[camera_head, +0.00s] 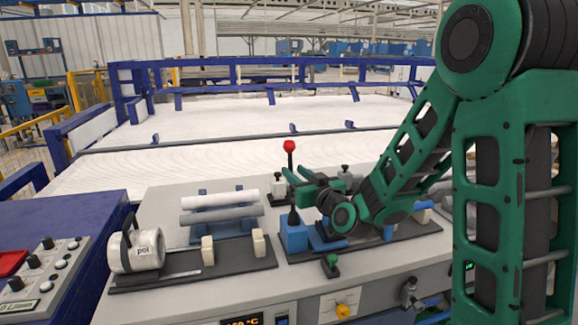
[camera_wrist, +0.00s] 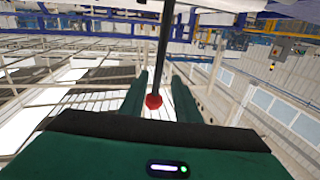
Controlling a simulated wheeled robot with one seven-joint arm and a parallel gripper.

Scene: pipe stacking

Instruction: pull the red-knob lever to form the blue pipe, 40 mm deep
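The red-knob lever (camera_head: 289,147) stands nearly upright on a blue block (camera_head: 293,236) in the head view, its red ball at the top. My gripper (camera_head: 291,182) reaches in from the right at the lever's shaft, below the knob. In the wrist view my gripper (camera_wrist: 161,85) has its two green fingers apart on either side of the dark shaft, with visible gaps. The red knob (camera_wrist: 153,101) shows between them. A blue part (camera_head: 422,205) shows at the right, behind my arm; I cannot tell whether it is the blue pipe. My arm hides much of the forming device.
A white and a grey pipe (camera_head: 222,217) lie on a blue rack to the left. A blue fence runs behind the bench.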

